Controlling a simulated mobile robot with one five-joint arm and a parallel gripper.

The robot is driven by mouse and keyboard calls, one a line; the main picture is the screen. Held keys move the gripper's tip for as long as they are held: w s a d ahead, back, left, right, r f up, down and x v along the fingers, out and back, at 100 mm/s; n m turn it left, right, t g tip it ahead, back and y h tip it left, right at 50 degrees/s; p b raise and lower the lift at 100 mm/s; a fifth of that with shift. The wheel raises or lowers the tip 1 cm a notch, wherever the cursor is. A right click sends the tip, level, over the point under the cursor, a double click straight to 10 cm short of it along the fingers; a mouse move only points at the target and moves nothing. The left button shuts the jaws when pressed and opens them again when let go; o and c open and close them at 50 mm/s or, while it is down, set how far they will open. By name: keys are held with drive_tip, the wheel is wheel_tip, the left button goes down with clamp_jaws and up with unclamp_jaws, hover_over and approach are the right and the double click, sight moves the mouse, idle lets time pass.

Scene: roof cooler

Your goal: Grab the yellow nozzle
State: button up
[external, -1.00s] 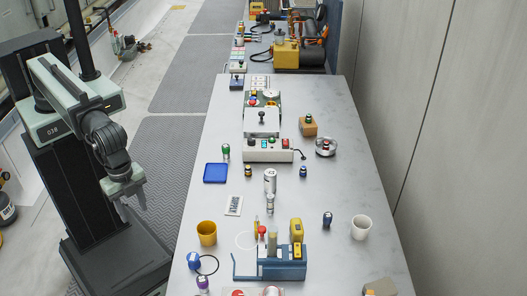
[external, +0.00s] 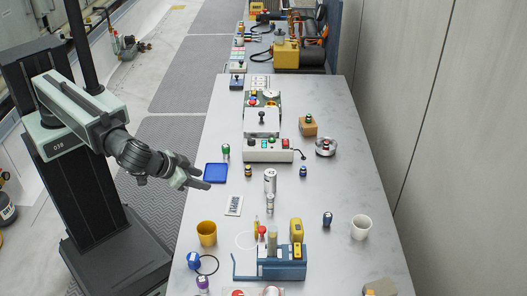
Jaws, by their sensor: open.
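A small, slim yellow upright piece (external: 256,223), which looks like the yellow nozzle, stands behind the blue fixture (external: 283,268), near a red-topped piece (external: 262,232). It is too small to make out in detail. My gripper (external: 203,178) is open and empty, pointing right over the left edge of the table by the blue tray (external: 215,173). It is well apart from the yellow piece, farther back and to its left.
A yellow cup (external: 207,233) stands at the left edge and a white cup (external: 361,227) at the right. A silver cylinder (external: 270,181) stands mid-table. A white control box (external: 268,151) lies farther back.

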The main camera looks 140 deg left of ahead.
drive_tip(key=a+f+n+y+b, duration=0.3)
drive_tip(key=a+f+n+b, duration=0.15)
drive_tip(key=a+b, duration=0.35)
drive_tip(key=g+y+b, duration=0.2)
drive_tip(key=g+b, duration=0.1)
drive_tip(key=b, duration=0.5)
approach(247, 168)
drive_tip(key=x, duration=0.2)
drive_tip(key=shift+s+a+r+n, duration=0.15)
drive_tip(key=shift+s+a+n, duration=0.1)
drive_tip(key=shift+a, duration=0.2)
drive_tip(key=shift+s+a, duration=0.1)
drive_tip(key=shift+a, duration=0.05)
drive_tip(key=shift+r, duration=0.1)
drive_tip(key=shift+b+x, duration=0.45)
drive_tip(key=shift+x, duration=0.9)
drive_tip(key=a+f, duration=0.1)
drive_tip(key=a+b, duration=0.1)
drive_tip(key=a+f+b, duration=0.1)
drive_tip(key=a, duration=0.1)
drive_tip(key=shift+s+f, duration=0.15)
drive_tip(key=shift+f, duration=0.2)
drive_tip(key=shift+a+t+h, duration=0.25)
drive_tip(key=shift+t+h, duration=0.05)
drive_tip(key=shift+r, duration=0.1)
clamp_jaws()
